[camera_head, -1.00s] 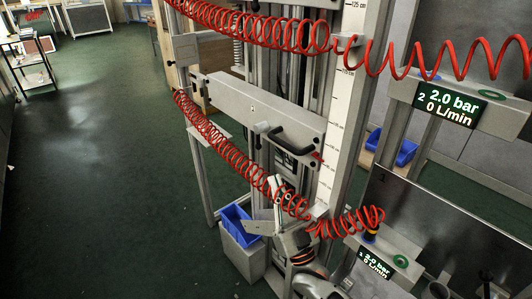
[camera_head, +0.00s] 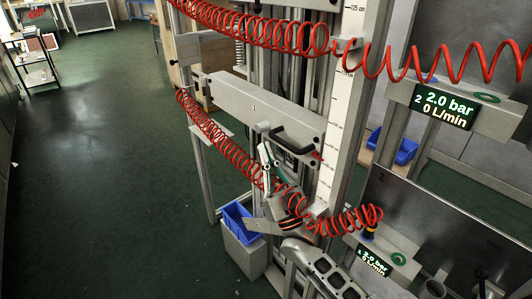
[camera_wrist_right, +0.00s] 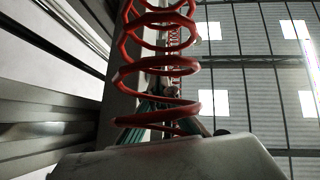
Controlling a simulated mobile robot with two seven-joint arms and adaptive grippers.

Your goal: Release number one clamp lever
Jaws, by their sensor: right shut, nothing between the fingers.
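My right gripper (camera_head: 268,153) is just below and left of this handle, pointing up. It is shut and empty, with a small gap to the handle as far as I can tell. In the right wrist view, a red coiled hose (camera_wrist_right: 155,75) hangs in front of the gripper and hides much of what lies ahead. The handle cannot be made out there. My left gripper is not in view.
The red hose (camera_head: 215,135) loops close around my right wrist. A blue bin (camera_head: 237,222) stands below on the left. Pressure displays stand at right (camera_head: 445,106) and lower right (camera_head: 374,261). A ruled vertical post (camera_head: 340,130) rises right of the bar. Green floor at left is open.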

